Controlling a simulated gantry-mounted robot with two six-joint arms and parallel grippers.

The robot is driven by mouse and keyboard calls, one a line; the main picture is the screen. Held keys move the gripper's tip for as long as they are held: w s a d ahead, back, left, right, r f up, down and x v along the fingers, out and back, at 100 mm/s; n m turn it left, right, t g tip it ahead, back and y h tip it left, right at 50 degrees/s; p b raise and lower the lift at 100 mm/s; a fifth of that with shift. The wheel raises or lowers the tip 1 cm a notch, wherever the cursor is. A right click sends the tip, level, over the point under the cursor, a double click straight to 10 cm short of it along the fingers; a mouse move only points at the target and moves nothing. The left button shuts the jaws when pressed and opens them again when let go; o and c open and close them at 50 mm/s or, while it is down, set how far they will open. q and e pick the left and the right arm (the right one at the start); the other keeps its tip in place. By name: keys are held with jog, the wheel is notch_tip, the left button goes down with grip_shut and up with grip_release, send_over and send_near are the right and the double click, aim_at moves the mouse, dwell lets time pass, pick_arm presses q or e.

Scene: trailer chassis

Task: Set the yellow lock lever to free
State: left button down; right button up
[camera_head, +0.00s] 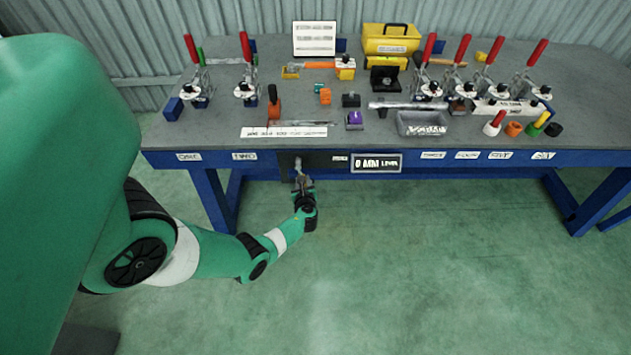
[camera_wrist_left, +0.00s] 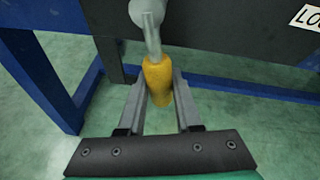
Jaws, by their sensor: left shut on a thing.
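The yellow lock lever (camera_wrist_left: 157,82) shows in the left wrist view as a yellow grip hanging from a grey metal arm and pivot on a dark plate. My left gripper (camera_wrist_left: 159,92) has a finger on each side of the yellow grip and is shut on it. In the head view my left gripper (camera_head: 303,182) is at the front edge of the bench, below the tabletop, and the yellow grip cannot be made out there. My right gripper is not in view.
The workbench (camera_head: 350,185) has a blue frame and a grey top with red-handled clamps (camera_head: 245,75), a yellow toolbox (camera_head: 391,40) and a grey tray (camera_head: 422,122). The floor in front is clear.

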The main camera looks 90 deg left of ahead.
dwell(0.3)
pick_arm(q)
jog(key=c, duration=0.6)
grip_release()
jog(key=shift+s, duration=0.1)
jog(key=shift+d, duration=0.1)
jog(key=shift+d+r+p, duration=0.3)
jog(key=shift+p, duration=0.15)
jog(key=p+v, duration=0.7)
jog(key=v, duration=0.3)
jog(key=shift+d, duration=0.4)
